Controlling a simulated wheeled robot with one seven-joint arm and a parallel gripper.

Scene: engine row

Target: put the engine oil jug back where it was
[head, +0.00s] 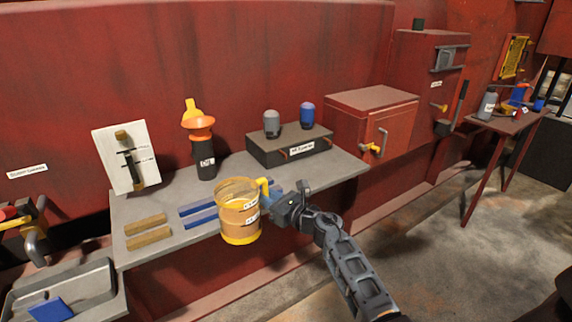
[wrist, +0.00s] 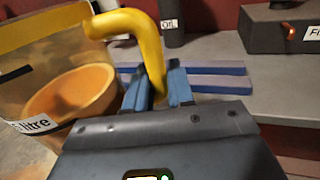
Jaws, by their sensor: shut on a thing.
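The engine oil jug (head: 239,222) is a see-through amber jug with a yellow rim, base and handle and white labels. My gripper (head: 272,194) is shut on its yellow handle and holds it upright, at the front edge of the grey shelf (head: 290,185). In the wrist view the jug (wrist: 30,40) fills the left side, with part of a "litre" label showing and an orange bowl shape inside. The blue fingers (wrist: 160,88) stand on either side of the handle. Whether the jug's base touches anything is unclear.
Two blue strips (head: 198,212) and two wooden strips (head: 147,232) lie on the shelf. Behind stand a dark bottle (head: 205,163) topped by an orange funnel (head: 199,123), a white card (head: 112,160) and a dark box (head: 290,146) bearing two small canisters. The shelf's right end is bare.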

